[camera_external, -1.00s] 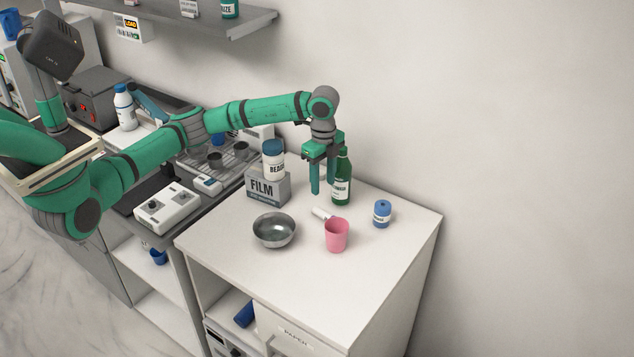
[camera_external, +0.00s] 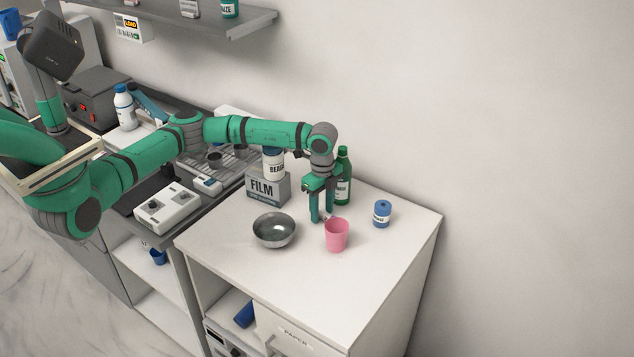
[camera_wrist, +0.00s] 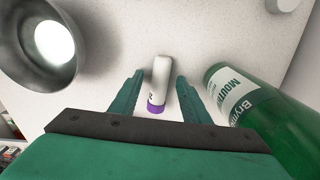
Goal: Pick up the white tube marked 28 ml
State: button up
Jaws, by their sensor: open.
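The white tube (camera_wrist: 161,78) with a purple end lies on the white cabinet top (camera_external: 290,275). In the wrist view it lies between the two fingers of my gripper (camera_wrist: 158,88), with gaps on both sides. Its marking is mostly hidden from this angle. In the external view my gripper (camera_external: 322,217) points down, open, low over the cabinet top just behind the pink cup (camera_external: 337,235). There the fingers and cup hide most of the tube. I cannot tell how far the fingertips are above the surface.
A green bottle (camera_external: 345,180) stands close on the right, also near the right finger in the wrist view (camera_wrist: 245,95). A metal bowl (camera_external: 274,231) is at left. A FILM box (camera_external: 268,188) stands behind it. A blue container (camera_external: 382,214) stands right. The front of the top is clear.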

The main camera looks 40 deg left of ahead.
grip_shut()
dwell(0.3)
